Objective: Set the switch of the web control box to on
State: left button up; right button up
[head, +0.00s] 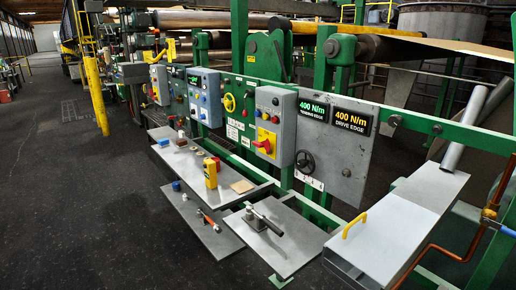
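A grey control box (275,122) hangs on the green machine frame right of centre. It has a red rotary switch (263,145) on a yellow plate and small coloured buttons above. Its label and the switch's setting are too small to read. A blue-grey box (204,97) with blue knobs and a smaller grey box (160,85) hang further left. I cannot tell by a label which one is the web control box. Neither of my grippers is in view.
Low shelves (205,165) below hold a yellow device (210,172) and tools. The dark floor at left is clear.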

aim_at(266, 144)
jog(key=i+j+z, duration=0.1)
jog(key=i+j, duration=0.2)
jog(key=i, duration=0.15)
jog(key=i+j+z, duration=0.15)
jog(key=i+j, duration=0.2)
jog(key=i, duration=0.1)
